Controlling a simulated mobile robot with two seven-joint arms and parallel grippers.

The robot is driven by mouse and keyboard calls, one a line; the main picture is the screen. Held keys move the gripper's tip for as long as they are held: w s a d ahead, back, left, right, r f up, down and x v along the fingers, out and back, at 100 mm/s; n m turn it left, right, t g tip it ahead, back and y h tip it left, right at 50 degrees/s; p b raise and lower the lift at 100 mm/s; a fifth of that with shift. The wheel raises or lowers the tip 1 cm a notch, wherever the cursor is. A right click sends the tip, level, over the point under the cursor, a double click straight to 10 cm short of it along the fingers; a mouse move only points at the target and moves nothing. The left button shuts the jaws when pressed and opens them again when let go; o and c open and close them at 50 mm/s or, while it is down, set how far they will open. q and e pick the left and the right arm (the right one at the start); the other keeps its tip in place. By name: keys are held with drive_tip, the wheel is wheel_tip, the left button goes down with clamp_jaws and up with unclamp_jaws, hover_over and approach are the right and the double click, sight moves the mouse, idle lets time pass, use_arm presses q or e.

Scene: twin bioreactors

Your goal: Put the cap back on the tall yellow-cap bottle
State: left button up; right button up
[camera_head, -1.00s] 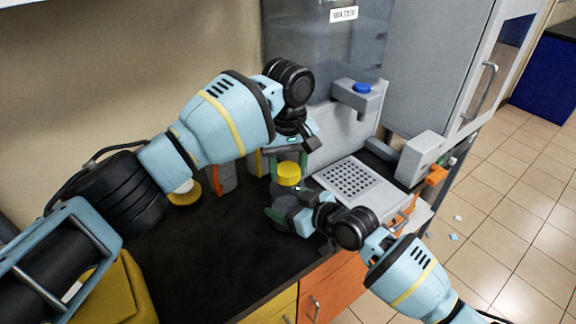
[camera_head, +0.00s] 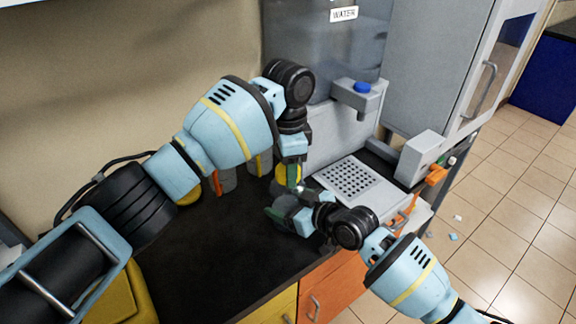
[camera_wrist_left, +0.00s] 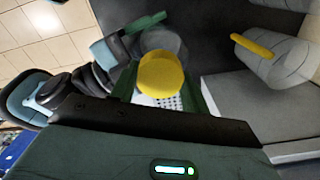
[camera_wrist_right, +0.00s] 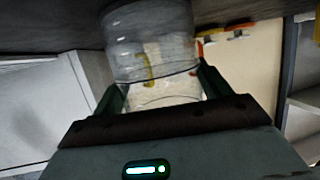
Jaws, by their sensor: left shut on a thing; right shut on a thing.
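The yellow cap (camera_head: 281,175) is in my left gripper (camera_head: 290,172), which is shut on it; in the left wrist view the round cap (camera_wrist_left: 161,74) sits between the fingers. The clear tall bottle (camera_wrist_right: 150,45) stands in my right gripper (camera_wrist_right: 162,92), which is shut around its side. In the head view my right gripper (camera_head: 284,212) is low over the bench, just below the cap. In the left wrist view the bottle (camera_wrist_left: 168,42) shows partly behind the cap. The contact between cap and bottle neck is hidden, so I cannot tell whether they touch.
A grey machine with a perforated plate (camera_head: 350,180) stands just right of the grippers. A clear vessel with a yellow band (camera_wrist_left: 270,58) is close by in the left wrist view. Several containers stand behind my left arm. The black bench (camera_head: 215,250) is clear in front.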

use_arm(q)
drive_tip(key=shift+m, duration=1.2)
drive_tip(key=o, duration=1.1)
drive_tip(key=shift+r, duration=2.3)
drive_tip(key=shift+c, duration=0.4)
